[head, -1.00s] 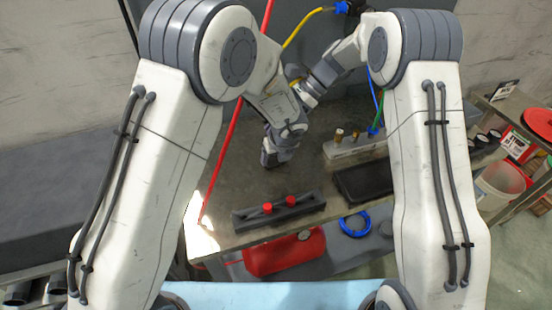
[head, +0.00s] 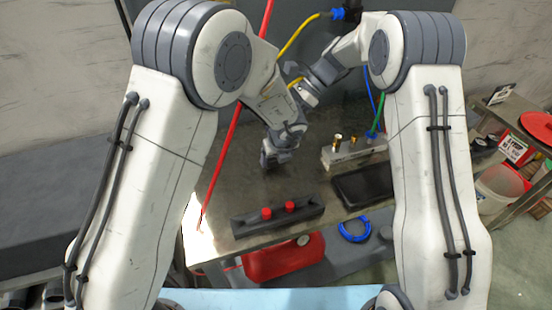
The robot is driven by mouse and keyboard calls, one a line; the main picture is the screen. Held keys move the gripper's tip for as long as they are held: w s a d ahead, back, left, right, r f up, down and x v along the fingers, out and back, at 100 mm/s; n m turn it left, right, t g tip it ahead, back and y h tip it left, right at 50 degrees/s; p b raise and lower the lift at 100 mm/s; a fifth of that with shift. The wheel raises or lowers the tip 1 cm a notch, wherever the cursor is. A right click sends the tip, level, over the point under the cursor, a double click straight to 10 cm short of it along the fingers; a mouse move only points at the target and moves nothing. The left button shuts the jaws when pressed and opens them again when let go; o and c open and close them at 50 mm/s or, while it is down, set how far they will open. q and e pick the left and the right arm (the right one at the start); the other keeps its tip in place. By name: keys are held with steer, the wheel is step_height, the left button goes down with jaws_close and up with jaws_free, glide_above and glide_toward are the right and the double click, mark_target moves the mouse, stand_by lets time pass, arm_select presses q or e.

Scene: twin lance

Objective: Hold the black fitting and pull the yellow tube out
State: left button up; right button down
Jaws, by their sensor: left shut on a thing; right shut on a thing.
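The yellow tube (head: 299,37) runs down from a blue connector (head: 338,14) at the top and passes behind my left arm. A short yellow piece shows beside my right gripper (head: 294,89), which is shut on the tube near the middle of the view. My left gripper (head: 271,158) is lower, just above the dark tabletop, and is shut. The black fitting cannot be made out; the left gripper's dark jaws and wrist hide what they hold.
A dark block with two red caps (head: 278,211) lies at the table's front. A grey block with brass fittings (head: 352,152) and a black tray (head: 364,186) are to the right. A red tube (head: 233,118) slants behind my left arm. A red canister (head: 283,258) sits below.

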arm_select(q)
steer(key=shift+s+a+f, duration=0.2)
steer(key=shift+s+f, duration=0.4)
steer(key=shift+f, duration=0.35)
steer(key=o, duration=1.4)
steer(key=v, duration=0.3)
steer(key=w+v, duration=0.1)
steer(key=v, duration=0.5)
steer(key=shift+w+d+r, duration=0.15)
steer(key=shift+w+r, duration=0.1)
steer(key=shift+r, duration=0.25)
